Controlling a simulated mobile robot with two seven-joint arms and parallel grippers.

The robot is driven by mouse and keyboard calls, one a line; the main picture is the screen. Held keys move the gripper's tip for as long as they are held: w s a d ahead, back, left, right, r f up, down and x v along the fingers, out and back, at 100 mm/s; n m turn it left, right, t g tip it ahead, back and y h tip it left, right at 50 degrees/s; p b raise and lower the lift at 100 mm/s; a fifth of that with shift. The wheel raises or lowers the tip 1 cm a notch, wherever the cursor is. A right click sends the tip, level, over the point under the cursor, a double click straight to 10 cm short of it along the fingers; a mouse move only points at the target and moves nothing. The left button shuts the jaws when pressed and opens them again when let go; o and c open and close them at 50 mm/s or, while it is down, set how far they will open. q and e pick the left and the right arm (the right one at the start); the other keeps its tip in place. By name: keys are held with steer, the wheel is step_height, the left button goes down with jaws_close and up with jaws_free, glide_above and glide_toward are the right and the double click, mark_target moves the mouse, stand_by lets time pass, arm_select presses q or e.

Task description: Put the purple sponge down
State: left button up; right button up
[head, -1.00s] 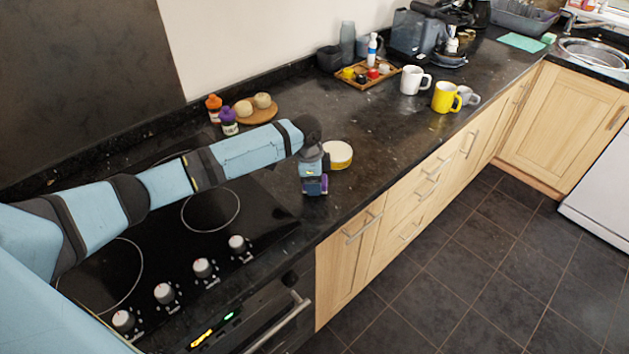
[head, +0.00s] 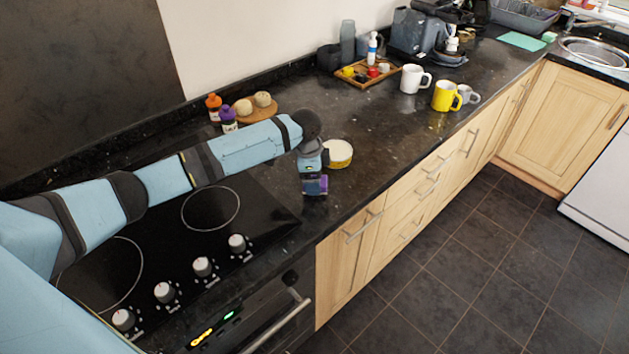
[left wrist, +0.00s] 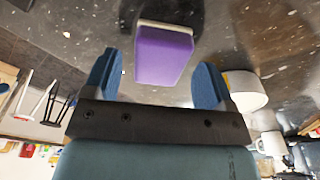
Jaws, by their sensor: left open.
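The purple sponge (head: 323,184) is at the counter's front edge, right of the hob, and shows partly behind my gripper in the head view. In the left wrist view the sponge (left wrist: 163,55) shows its purple face and a pale edge, with the dark speckled worktop around it. My left gripper (head: 314,184) is open over it. In the left wrist view the fingers (left wrist: 160,62) stand either side of the sponge, with a visible gap on both sides. My right gripper is in neither view.
The hob (head: 180,235) lies to the left. A white mug (head: 412,79), a yellow mug (head: 444,97) and a wooden tray (head: 368,84) stand farther back. The worktop between is clear.

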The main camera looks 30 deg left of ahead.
arm_select(q)
step_height(320, 180, up, 10)
steer(key=a, duration=0.1)
steer(key=shift+s+r, duration=0.2)
steer(key=shift+s, duration=0.1)
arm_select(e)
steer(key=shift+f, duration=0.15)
arm_select(q)
steer(key=shift+f, duration=0.1)
